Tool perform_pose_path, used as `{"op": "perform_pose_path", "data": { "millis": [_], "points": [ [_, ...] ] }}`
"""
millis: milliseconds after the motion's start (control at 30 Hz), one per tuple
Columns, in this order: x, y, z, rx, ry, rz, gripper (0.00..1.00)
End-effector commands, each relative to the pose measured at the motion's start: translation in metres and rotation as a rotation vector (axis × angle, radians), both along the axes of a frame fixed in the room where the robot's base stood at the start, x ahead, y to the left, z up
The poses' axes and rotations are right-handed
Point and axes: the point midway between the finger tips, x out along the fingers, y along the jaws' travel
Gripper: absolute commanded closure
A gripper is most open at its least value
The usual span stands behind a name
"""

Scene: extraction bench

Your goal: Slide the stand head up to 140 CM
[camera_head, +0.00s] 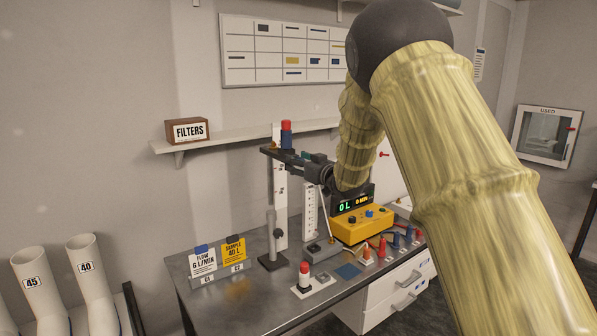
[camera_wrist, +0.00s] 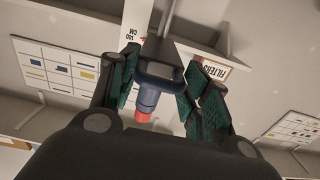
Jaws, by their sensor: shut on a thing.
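The stand is a tall white marked post (camera_head: 280,205) on the bench. Its dark stand head (camera_head: 284,153), with a blue body and red cap, is near the top of the post. My gripper (camera_head: 306,166) reaches it from the right. In the wrist view, the green-padded fingers of my gripper (camera_wrist: 158,80) are on both sides of the dark blue stand head (camera_wrist: 160,74), shut on it. A white post label (camera_wrist: 132,38) ending in CM shows beside the head; its number is hard to read. My arm hides part of the bench's far right.
A shelf (camera_head: 230,138) with a FILTERS box (camera_head: 187,130) is behind. A yellow meter (camera_head: 361,224), a white ruler stand (camera_head: 310,212), sample cards (camera_head: 235,252) and a red-topped button (camera_head: 304,275) crowd the bench (camera_head: 235,305). White boots (camera_head: 92,285) stand left.

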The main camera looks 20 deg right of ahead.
Motion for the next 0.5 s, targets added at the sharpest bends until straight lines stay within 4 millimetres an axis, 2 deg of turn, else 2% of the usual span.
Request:
{"op": "perform_pose_path", "data": {
  "millis": [100,433,467,500],
  "points": [
    [0.0010,-0.0003,0.0065,0.000,-0.004,-0.001,0.95],
    [0.0009,-0.0004,0.0061,0.000,-0.003,-0.001,0.95],
    [0.0010,-0.0004,0.0061,0.000,-0.003,-0.001,0.47],
    [0.0009,-0.0004,0.0060,0.000,-0.003,-0.001,0.40]
  ]
}}
